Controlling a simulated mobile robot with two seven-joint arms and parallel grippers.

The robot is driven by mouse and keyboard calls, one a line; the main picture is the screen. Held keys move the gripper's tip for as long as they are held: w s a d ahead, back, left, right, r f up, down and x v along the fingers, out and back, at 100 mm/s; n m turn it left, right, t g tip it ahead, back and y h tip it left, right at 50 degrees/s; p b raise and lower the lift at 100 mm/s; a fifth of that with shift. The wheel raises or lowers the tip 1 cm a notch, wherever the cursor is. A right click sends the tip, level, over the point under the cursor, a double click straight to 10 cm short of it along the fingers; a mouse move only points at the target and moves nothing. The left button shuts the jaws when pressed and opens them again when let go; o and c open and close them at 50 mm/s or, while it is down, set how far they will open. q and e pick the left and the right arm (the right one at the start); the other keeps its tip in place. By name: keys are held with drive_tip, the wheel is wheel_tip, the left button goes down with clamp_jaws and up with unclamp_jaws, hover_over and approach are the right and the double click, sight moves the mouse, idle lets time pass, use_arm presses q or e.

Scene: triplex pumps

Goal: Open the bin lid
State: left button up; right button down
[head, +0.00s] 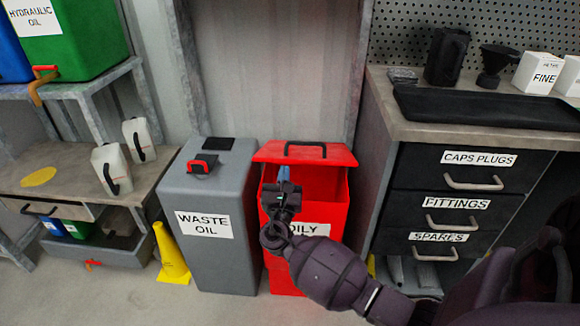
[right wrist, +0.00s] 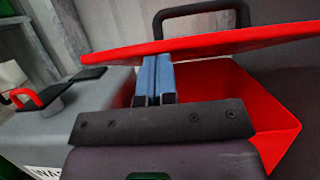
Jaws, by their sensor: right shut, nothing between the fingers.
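The red bin (head: 325,190) labelled "OILY" stands on the floor in the middle of the head view. Its red lid (head: 265,152) with a black handle (head: 306,150) is raised at the front, leaving a gap over the dark red inside. In the right wrist view the lid (right wrist: 215,45) is tilted above the bin's opening, and its inner wall (right wrist: 270,110) shows. My right gripper (head: 284,172) is at the front left of the opening, its blue fingers (right wrist: 154,78) shut and empty, with the tips under the lid's edge. Whether they touch the lid is hard to tell. My left gripper is not in view.
A grey waste oil bin (head: 215,255) stands close on the left, with a yellow cone (head: 170,255) beside it. A drawer cabinet (head: 400,215) with a black tray (head: 485,108) on top stands on the right. A wall (head: 270,60) is behind.

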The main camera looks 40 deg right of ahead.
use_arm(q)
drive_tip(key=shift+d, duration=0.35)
use_arm(e)
drive_tip(key=shift+r, duration=0.25)
